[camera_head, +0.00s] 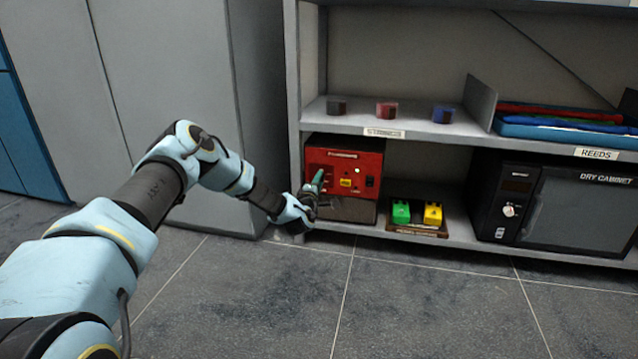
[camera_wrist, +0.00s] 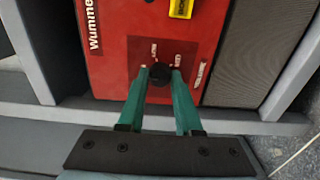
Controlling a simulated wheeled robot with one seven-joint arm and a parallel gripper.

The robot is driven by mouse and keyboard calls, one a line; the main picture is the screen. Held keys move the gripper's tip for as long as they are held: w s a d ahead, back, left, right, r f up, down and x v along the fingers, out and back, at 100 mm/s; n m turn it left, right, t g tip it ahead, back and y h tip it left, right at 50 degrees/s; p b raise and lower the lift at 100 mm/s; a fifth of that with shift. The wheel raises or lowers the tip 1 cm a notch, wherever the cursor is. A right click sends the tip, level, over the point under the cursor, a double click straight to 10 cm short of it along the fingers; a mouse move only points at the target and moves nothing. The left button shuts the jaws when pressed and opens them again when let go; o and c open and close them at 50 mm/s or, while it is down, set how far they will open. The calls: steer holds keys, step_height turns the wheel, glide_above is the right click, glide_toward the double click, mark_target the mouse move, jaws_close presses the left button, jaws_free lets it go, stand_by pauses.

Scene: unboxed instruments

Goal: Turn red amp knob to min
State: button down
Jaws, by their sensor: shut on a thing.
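The red amp (camera_head: 355,163) stands on the lower shelf in the head view, its red panel facing out. In the wrist view its red panel (camera_wrist: 112,75) fills the upper middle, with a dark knob (camera_wrist: 160,74) on a darker red patch. My gripper (camera_wrist: 160,72) has its two green fingers on either side of the knob, shut on it. Small labels sit around the knob, too small to read. In the head view my gripper (camera_head: 317,180) is at the left part of the amp's front and hides the knob there.
A green pedal (camera_head: 401,211) and a yellow pedal (camera_head: 433,213) stand on a board right of the amp. A black dry cabinet (camera_head: 570,205) is farther right. Small blocks sit on the shelf above. A grey cabinet (camera_head: 170,100) stands left. The floor in front is clear.

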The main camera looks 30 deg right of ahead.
stand_by(0.4)
steer(key=c, duration=0.6)
jaws_free()
steer(key=p+v, duration=0.4)
steer(key=v, duration=0.6)
steer(key=shift+s+a, duration=0.3)
